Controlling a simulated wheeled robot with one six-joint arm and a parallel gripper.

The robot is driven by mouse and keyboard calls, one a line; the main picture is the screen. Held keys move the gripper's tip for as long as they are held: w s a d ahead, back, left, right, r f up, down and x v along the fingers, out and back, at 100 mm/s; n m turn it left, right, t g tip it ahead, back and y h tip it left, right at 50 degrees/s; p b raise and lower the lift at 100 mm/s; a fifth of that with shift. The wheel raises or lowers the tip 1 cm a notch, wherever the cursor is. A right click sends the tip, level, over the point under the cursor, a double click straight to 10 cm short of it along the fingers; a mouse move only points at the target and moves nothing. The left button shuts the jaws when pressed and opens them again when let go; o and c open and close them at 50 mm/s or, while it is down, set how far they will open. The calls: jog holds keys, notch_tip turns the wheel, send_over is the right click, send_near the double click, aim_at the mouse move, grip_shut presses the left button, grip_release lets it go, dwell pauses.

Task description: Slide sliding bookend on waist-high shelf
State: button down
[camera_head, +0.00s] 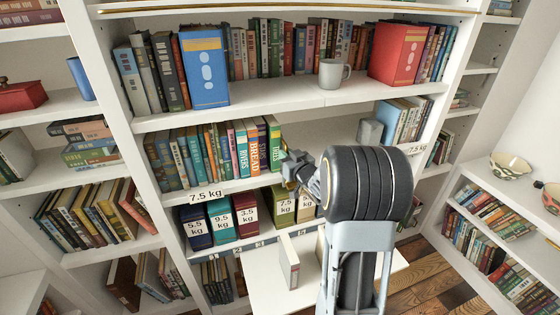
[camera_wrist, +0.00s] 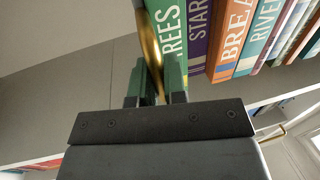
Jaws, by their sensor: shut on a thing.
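The waist-high shelf (camera_head: 240,184) holds a row of upright books (camera_head: 215,150), ending on the right with a green TREES book (camera_head: 274,143). My gripper (camera_head: 292,167) is at the right end of this row. In the wrist view my gripper (camera_wrist: 155,82) is shut on a thin brass-coloured upright edge, which I take for the sliding bookend (camera_wrist: 150,45). It stands beside the TREES book (camera_wrist: 167,28); I cannot tell if they touch. In the head view my gripper and arm hide most of the bookend.
A grey block (camera_head: 370,131) and more books (camera_head: 402,120) stand at the shelf's right. Between them and my gripper the shelf looks mostly clear, partly hidden by my arm. Weight-labelled boxes (camera_head: 222,218) sit below; a grey mug (camera_head: 333,74) stands above.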

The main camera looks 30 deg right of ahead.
jog(key=shift+a, duration=0.1)
jog(key=c, duration=1.2)
grip_release()
jog(key=s, duration=0.4)
jog(key=s+b, duration=0.1)
jog(key=s, duration=0.4)
jog(key=s+d+b, duration=0.1)
jog(key=s, duration=0.4)
jog(key=shift+w, duration=0.1)
